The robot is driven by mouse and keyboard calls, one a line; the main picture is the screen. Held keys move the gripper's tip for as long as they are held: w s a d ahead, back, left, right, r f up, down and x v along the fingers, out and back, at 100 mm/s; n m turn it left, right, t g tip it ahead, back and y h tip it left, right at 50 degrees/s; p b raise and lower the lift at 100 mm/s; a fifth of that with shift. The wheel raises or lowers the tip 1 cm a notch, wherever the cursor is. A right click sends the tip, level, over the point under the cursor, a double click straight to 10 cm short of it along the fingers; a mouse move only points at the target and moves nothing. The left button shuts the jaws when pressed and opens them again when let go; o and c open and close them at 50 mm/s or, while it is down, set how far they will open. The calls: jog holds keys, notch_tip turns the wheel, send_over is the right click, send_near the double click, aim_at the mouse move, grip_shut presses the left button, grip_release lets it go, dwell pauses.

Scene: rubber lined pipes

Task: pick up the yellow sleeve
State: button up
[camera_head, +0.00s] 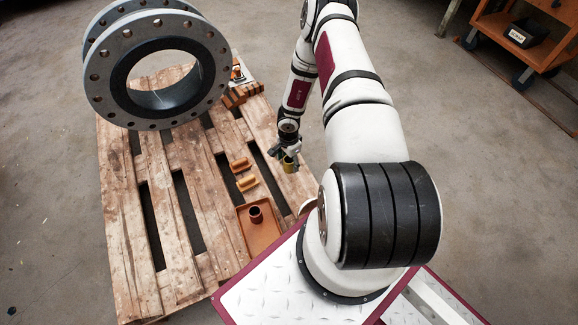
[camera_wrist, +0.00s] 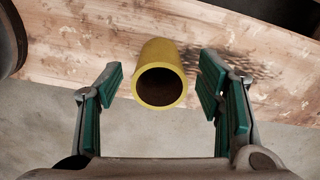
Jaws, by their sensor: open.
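The yellow sleeve (camera_wrist: 160,60) is a short hollow tube with a dark bore, and its open end faces the wrist camera. In the wrist view it lies between the two green-padded fingers of my gripper (camera_wrist: 160,95), with a gap on each side. In the head view my gripper (camera_head: 287,158) is low over the right edge of the wooden pallet. The yellow sleeve (camera_head: 289,165) shows there as a small patch, partly hidden by the fingers. My gripper is open, with a finger on either side of the sleeve.
The wooden pallet (camera_head: 128,189) carries a large flanged pipe (camera_head: 107,91), an orange tray (camera_head: 262,236) holding a dark red sleeve (camera_head: 255,214), and two small orange-yellow blocks (camera_head: 247,182). Brown blocks (camera_head: 241,95) lie at the back. An orange cart (camera_head: 490,30) stands far right.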

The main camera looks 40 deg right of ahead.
aim_at(289, 165)
notch_tip(289, 165, down, 3)
jog(key=shift+f+b, duration=0.1)
jog(key=shift+b, duration=0.5)
jog(key=c, duration=1.4)
